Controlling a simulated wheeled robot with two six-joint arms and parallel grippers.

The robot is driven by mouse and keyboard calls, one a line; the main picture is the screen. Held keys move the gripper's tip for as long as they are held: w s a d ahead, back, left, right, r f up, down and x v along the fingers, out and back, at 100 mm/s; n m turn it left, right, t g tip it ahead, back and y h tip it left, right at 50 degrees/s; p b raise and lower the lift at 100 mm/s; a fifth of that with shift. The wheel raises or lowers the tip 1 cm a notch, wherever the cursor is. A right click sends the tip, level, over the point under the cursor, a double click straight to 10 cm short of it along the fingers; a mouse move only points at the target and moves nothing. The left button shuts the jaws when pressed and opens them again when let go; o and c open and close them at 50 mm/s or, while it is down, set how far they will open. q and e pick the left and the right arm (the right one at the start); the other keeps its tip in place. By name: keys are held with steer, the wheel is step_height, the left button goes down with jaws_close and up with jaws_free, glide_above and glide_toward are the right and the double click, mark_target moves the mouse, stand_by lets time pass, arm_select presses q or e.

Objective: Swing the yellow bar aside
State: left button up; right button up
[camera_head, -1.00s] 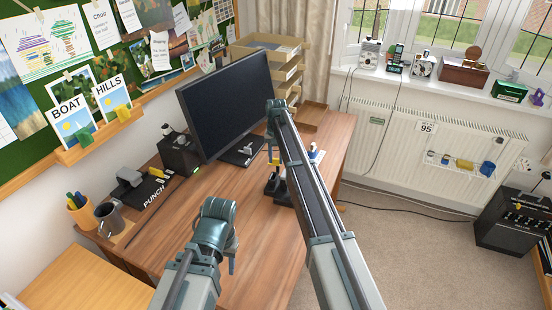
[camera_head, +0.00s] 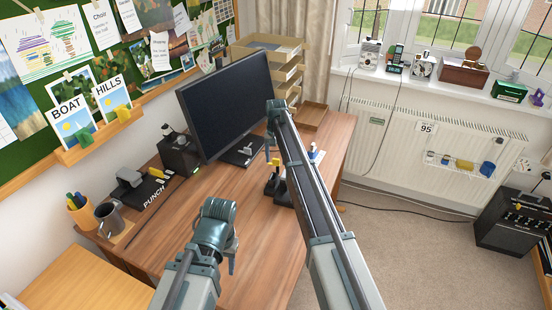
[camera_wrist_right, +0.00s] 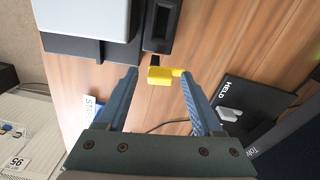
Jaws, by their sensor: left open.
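The small yellow bar (camera_head: 274,161) is on a dark device (camera_head: 275,186) on the desk, just below the end of my right arm. In the right wrist view the yellow bar (camera_wrist_right: 160,76) lies between and beyond the fingertips, beside a black part (camera_wrist_right: 161,25). My right gripper (camera_wrist_right: 159,73) is open, with a finger on each side of the bar. I cannot tell whether either finger touches it. In the head view the right gripper (camera_head: 269,140) is partly hidden by its arm. My left gripper (camera_head: 232,266) hangs over the near desk, mostly hidden by its own wrist.
The monitor (camera_head: 226,103) stands left of my right arm. A black punch (camera_head: 143,187), a mug (camera_head: 110,218) and a pen pot (camera_head: 82,212) are at the desk's left. A tray stack (camera_head: 285,65) is at the back. The near desk top (camera_head: 262,245) is clear.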

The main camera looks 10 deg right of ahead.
steer(key=shift+r, duration=0.1)
step_height(320, 180, up, 14)
steer(key=p, duration=1.3)
steer(key=shift+f+p, duration=0.2)
steer(key=shift+p, duration=0.2)
steer(key=s+a+n, duration=0.3)
steer(key=s, duration=1.1)
steer(key=s+a+f+n+b, duration=0.1)
steer(key=s+a, duration=0.3)
steer(key=s, duration=1)
steer(key=s+a+n+h, duration=0.1)
steer(key=s+a+n, duration=0.3)
steer(key=s, duration=1)
steer(key=shift+s+f+n, duration=0.2)
steer(key=shift+s+n, duration=0.1)
steer(key=shift+s, duration=0.05)
stand_by(1.0)
